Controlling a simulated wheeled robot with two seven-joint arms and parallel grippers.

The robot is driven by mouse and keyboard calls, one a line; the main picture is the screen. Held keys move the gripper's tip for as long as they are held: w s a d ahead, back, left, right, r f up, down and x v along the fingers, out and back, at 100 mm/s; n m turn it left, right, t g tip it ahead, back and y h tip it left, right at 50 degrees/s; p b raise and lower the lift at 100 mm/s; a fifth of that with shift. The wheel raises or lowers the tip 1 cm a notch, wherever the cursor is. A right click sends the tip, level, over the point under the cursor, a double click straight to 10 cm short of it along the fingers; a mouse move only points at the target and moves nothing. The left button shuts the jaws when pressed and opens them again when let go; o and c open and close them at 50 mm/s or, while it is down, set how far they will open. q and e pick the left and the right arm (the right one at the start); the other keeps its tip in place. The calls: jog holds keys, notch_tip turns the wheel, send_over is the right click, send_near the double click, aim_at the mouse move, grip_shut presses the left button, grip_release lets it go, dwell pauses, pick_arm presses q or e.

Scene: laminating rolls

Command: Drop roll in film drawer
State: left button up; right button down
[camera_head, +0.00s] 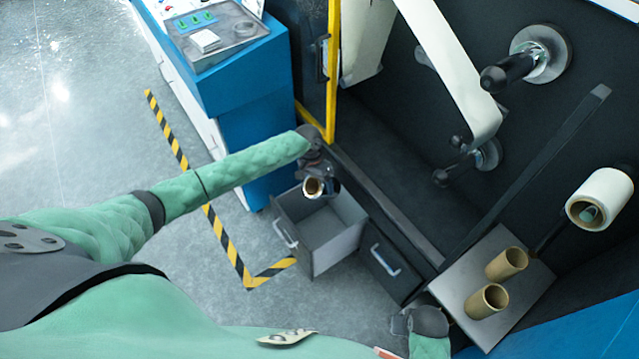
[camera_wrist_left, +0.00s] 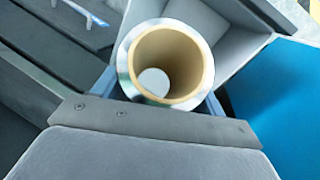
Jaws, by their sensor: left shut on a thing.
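My left gripper (camera_head: 316,176) is shut on a roll (camera_head: 313,187) with a brown cardboard core and a pale outer wrap. The roll also shows in the left wrist view (camera_wrist_left: 128,82), where I look into its hollow end. The gripper and roll are above the back part of the open grey drawer (camera_head: 335,247), near its upper edge in the head view. The visible inside of the drawer looks empty. My right gripper (camera_head: 405,324) is at the bottom, left of the small table; its finger opening cannot be made out.
A closed drawer (camera_head: 385,262) with a handle is right of the open one. Two cardboard cores (camera_head: 487,301) stand on a grey table (camera_head: 520,310). A blue cabinet (camera_head: 245,110) and a yellow door frame (camera_head: 331,70) stand close to my left arm.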

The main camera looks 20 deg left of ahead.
jog(key=shift+r, duration=0.4)
jog(key=shift+s, duration=0.1)
pick_arm(q)
jog(key=o, duration=1.1)
jog(key=shift+o, duration=1)
pick_arm(e)
jog(key=shift+s+f, duration=0.1)
jog(key=shift+f, duration=0.2)
pick_arm(q)
jog(key=shift+b+v, duration=0.85)
jog(key=shift+v, duration=3)
pick_arm(e)
notch_tip(320, 180, up, 7)
jog(key=shift+s, duration=0.2)
